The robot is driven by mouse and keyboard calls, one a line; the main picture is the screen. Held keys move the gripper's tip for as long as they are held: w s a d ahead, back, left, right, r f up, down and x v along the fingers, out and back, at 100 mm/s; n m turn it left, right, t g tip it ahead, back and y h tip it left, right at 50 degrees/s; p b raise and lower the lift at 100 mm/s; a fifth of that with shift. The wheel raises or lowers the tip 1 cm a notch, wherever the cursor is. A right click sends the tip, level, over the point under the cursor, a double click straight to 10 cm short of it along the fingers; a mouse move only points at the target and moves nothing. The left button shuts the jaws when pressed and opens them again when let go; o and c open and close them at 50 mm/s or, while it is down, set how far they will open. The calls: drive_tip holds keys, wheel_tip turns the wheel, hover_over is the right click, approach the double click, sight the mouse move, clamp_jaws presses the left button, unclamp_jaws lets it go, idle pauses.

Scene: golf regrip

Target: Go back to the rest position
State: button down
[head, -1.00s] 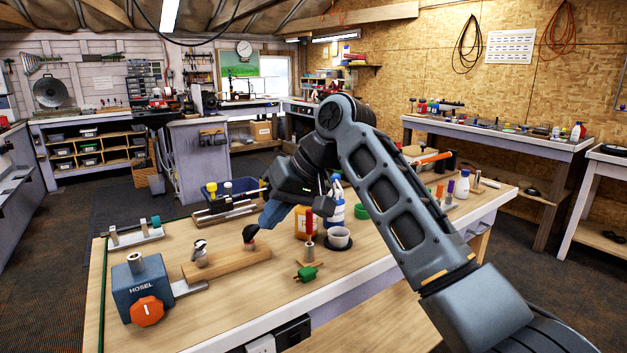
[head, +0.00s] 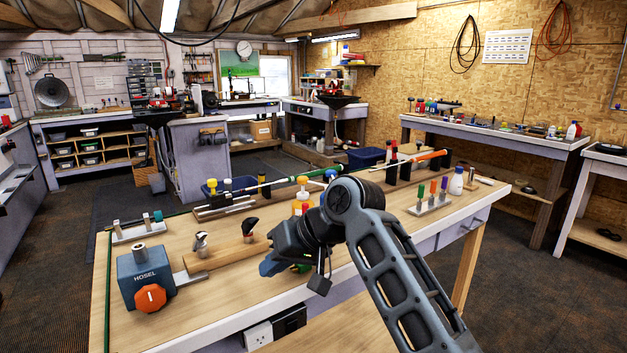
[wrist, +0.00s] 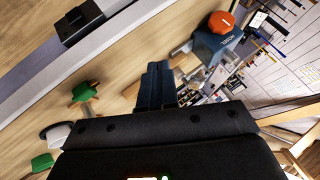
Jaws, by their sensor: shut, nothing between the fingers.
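My gripper (head: 270,268) is over the front part of the workbench (head: 190,318) in the head view, low and pointing left. In the wrist view its blue fingers (wrist: 155,85) are together with nothing between them. It is in front of the wooden block (head: 222,257) that holds two small club heads. The gripper and forearm hide part of the bench middle, including most of the cup and green-based piece.
A blue hosel device (head: 140,272) with an orange knob stands at the bench's left. Yellow-capped bottles (head: 302,203) stand behind my gripper. A rack of coloured sticks (head: 430,205) and a white bottle (head: 456,181) stand right. The floor beyond the bench is open.

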drive_tip(key=s+d+f+m+t, duration=0.2)
drive_tip(key=s+f, duration=0.3)
drive_tip(key=f, duration=0.3)
drive_tip(key=s+d+f+m+t, duration=0.1)
drive_tip(key=s+d+f+t, duration=0.1)
drive_tip(key=s+f, duration=0.4)
drive_tip(key=s+d+f+m+t+h, duration=0.1)
drive_tip(key=s+d+f+m+t, duration=0.1)
drive_tip(key=s+d+f, duration=0.4)
drive_tip(key=s+d+f+m+t+h, duration=0.15)
drive_tip(key=s+d, duration=0.25)
drive_tip(key=s, duration=0.4)
drive_tip(key=s+d+r+t+h, duration=0.1)
drive_tip(key=s+d+r+h, duration=0.1)
drive_tip(key=s+d, duration=0.45)
drive_tip(key=s+d+r+t+h, duration=0.2)
drive_tip(key=s+d, duration=0.1)
drive_tip(key=s, duration=0.7)
drive_tip(key=s+d+r+n+t+h, duration=0.1)
drive_tip(key=s+d+r, duration=0.4)
drive_tip(key=s+r, duration=0.5)
drive_tip(key=shift+s+d+r+h, duration=0.2)
drive_tip(key=shift+r+h, duration=0.15)
drive_tip(key=shift+r, duration=0.35)
drive_tip(key=shift+n, duration=0.25)
